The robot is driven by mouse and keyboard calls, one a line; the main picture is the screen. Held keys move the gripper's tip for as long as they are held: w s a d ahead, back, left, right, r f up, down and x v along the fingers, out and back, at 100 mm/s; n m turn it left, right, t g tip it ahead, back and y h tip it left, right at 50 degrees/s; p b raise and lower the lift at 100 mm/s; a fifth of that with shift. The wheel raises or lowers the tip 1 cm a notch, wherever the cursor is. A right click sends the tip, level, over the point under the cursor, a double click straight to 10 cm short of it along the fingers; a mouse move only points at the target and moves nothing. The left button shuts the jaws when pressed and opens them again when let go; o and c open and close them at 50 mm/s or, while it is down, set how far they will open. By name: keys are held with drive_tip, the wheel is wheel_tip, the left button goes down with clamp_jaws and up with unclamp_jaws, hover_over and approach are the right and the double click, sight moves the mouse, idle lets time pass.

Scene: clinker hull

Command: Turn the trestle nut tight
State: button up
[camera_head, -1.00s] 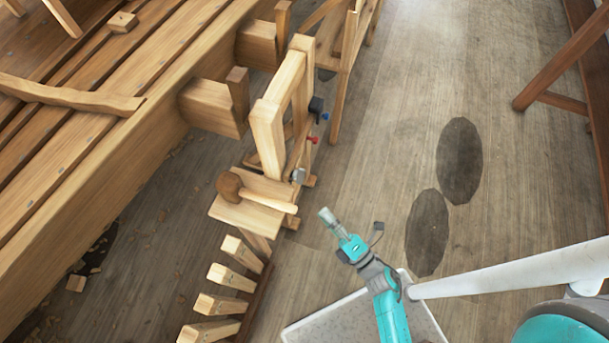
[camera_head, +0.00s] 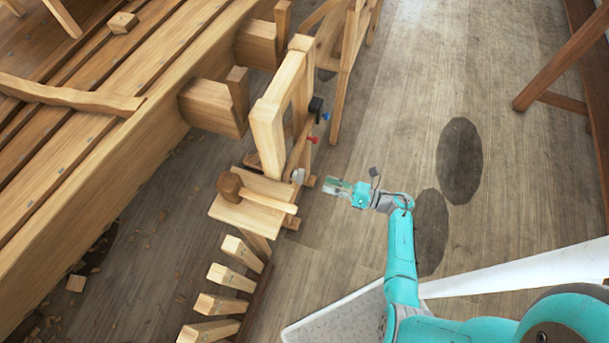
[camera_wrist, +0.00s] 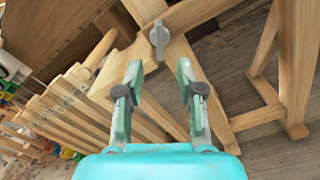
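The trestle (camera_head: 268,135) is a pale wooden frame standing beside the hull. A grey metal nut with a raised wing (camera_wrist: 158,38) sits on a wooden member in the wrist view. It shows as a small grey piece at the trestle's lower part in the head view (camera_head: 298,175). My gripper (camera_wrist: 160,75) is open and empty, its two fingers spread with a gap between them. The nut lies beyond the fingertips, roughly in line with the gap, and is not touched. In the head view my gripper (camera_head: 337,188) is to the right of the nut.
A mallet (camera_head: 230,186) lies on a small wooden shelf (camera_head: 245,215) beside the nut. Several wooden wedges (camera_head: 238,250) stand below it. Red (camera_head: 313,140) and blue (camera_head: 326,117) pieces stick out higher on the trestle.

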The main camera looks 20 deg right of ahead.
sight(298, 175)
drive_tip(key=x, duration=0.9)
drive_tip(key=shift+w+a, duration=0.1)
clamp_jaws()
